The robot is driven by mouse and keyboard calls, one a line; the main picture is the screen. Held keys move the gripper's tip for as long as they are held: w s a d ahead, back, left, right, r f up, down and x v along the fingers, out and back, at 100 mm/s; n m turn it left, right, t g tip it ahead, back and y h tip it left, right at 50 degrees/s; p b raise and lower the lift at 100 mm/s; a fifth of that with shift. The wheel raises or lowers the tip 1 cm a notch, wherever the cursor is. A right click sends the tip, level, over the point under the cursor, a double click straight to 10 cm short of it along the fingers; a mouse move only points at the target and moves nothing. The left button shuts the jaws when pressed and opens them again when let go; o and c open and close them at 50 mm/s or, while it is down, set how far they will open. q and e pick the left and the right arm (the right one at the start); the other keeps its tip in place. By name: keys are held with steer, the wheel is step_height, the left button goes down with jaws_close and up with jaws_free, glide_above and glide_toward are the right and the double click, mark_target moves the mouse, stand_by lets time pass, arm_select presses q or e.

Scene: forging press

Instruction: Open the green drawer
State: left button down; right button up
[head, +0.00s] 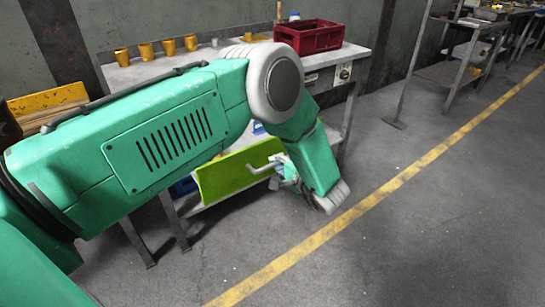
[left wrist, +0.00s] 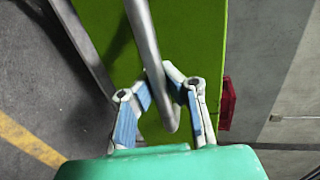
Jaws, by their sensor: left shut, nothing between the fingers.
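The green drawer (head: 225,174) is the lime-green front low under the workbench in the head view. Its flat face also fills the middle of the left wrist view (left wrist: 198,32). A grey bar handle (head: 260,168) stands out from it, and this bar (left wrist: 147,45) runs down to the fingers in the left wrist view. My left gripper (head: 284,174) is at the handle's right end. My right gripper is not in view.
The workbench (head: 128,73) carries several orange cups (head: 168,46) and a dark red crate (head: 308,36). My left arm covers much of its front. A yellow floor line (head: 400,178) crosses the open floor to the right. More tables (head: 470,52) stand further back.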

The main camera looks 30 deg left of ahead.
arm_select(q)
steer(key=shift+d, duration=0.6)
steer(key=c, duration=2.3)
jaws_free()
steer(key=o, duration=0.7)
steer(key=shift+o, duration=0.2)
steer(key=v, duration=1.2)
steer(key=shift+a+f, duration=0.1)
steer(key=shift+f, duration=0.1)
